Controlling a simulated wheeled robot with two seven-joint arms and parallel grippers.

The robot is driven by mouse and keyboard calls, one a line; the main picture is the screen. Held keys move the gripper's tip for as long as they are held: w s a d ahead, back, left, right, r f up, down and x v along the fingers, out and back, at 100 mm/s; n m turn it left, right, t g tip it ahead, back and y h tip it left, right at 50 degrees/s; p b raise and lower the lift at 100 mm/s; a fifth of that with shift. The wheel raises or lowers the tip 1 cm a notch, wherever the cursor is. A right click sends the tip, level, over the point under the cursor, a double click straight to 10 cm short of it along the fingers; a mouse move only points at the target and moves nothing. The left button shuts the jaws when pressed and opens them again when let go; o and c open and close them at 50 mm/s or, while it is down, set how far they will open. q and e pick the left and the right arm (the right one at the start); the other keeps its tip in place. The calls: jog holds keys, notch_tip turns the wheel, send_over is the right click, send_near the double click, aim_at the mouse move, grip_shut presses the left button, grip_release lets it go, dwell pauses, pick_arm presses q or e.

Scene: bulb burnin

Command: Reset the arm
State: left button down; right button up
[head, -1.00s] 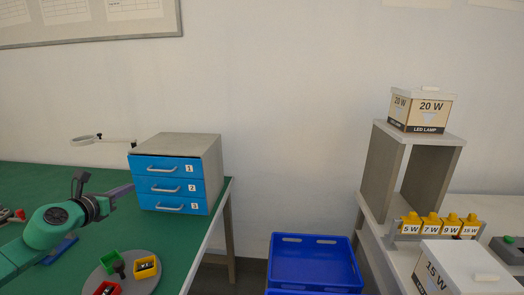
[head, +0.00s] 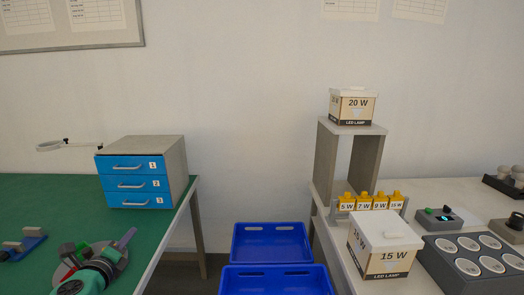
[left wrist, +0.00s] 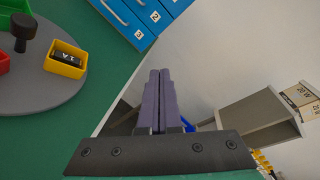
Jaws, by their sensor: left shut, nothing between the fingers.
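My left arm reaches in from the bottom left of the head view, over the green table (head: 170,223). My left gripper (head: 122,243) is near the table's right edge, beside the round grey turntable. In the left wrist view its two purple-grey fingers (left wrist: 160,100) lie together with nothing between them. The gripper is apart from the blue three-drawer cabinet (head: 140,184), which stands behind it. My right gripper does not show in either view.
The turntable (left wrist: 30,92) carries a yellow bin (left wrist: 65,67) and other small bins. Blue crates (head: 270,243) stand on the floor between the tables. The right table holds a 20 W box (head: 352,106) on a shelf, a 15 W box (head: 383,248) and a grey socket tray (head: 435,262).

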pick_arm(q)
jog(key=s+d+f+n+g+y, duration=0.1)
jog(key=s+d+f+n+g, duration=0.2)
jog(key=s+f+n, duration=0.35)
jog(key=s+d+f+n+g+y, duration=0.1)
jog(key=s+d+f+n+g, duration=0.2)
jog(key=s+f+n, duration=0.4)
jog(key=s+d+f+n+g+h, duration=0.25)
jog(key=s+d+n, duration=0.2)
jog(key=s, duration=0.25)
jog(key=s+d+f+n+g+h, duration=0.1)
jog(key=s+d+f+n+g, duration=0.3)
jog(key=s, duration=0.4)
notch_tip(320, 180, down, 22)
jog(key=s+a+g, duration=0.1)
jog(key=s+g, duration=0.1)
jog(key=s+a+f, duration=0.3)
jog(key=s+f, duration=1.1)
jog(key=s, duration=0.2)
jog(key=shift+s+f+g, duration=0.25)
jog(key=shift+f+g, duration=0.1)
jog(key=shift+f, duration=0.05)
